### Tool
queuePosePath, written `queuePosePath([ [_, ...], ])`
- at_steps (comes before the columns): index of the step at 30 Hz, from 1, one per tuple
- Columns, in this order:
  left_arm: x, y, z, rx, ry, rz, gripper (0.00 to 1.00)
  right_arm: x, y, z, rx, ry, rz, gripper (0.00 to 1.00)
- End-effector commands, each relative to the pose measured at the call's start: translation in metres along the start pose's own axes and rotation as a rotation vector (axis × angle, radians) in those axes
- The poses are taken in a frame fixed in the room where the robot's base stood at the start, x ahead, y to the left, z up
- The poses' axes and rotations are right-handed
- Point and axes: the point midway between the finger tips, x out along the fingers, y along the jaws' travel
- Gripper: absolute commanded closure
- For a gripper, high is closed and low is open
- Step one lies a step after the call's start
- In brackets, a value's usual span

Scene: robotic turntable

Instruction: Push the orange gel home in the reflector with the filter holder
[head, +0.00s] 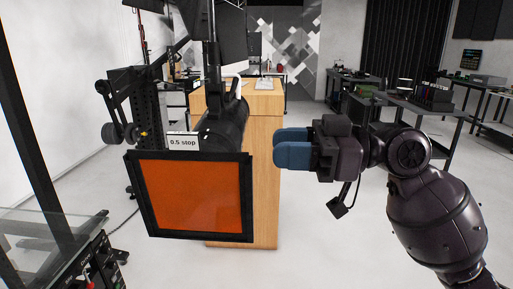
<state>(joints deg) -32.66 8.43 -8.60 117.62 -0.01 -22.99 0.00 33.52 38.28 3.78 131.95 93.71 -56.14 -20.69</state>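The orange gel (195,197) fills a square black filter holder (248,200), which faces me at the left of centre. A white label (184,142) reading "0.5 stop" stands at its top edge. Behind it is the black lamp with its reflector (231,121), mostly hidden by the holder; I cannot tell how deep the holder sits. My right gripper (286,145) is to the right of the holder and a little above its top edge, apart from it. Its blue fingers point left, lie close together and hold nothing. My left gripper is not in view.
A wooden cabinet (264,190) stands behind the lamp. A black perforated bracket (128,98) with knobs is left of the lamp. A glass-topped cart (45,229) is at the lower left. Dark work tables (425,106) stand at the back right.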

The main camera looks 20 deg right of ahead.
Motion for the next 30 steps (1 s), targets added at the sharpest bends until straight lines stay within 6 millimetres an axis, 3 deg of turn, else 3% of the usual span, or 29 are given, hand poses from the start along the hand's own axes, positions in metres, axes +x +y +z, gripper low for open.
queuePosePath([
  [7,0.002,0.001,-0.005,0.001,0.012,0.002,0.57,-0.017,0.000,0.000,0.000,0.000,-0.001,0.66],
  [24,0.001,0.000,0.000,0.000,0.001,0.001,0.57,-0.018,0.000,-0.001,0.017,0.006,0.001,0.66],
  [26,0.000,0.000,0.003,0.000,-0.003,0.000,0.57,-0.018,0.005,-0.004,0.029,0.024,0.030,0.66],
  [30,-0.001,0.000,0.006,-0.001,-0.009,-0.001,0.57,-0.020,0.033,-0.005,0.006,0.050,0.178,0.66],
])
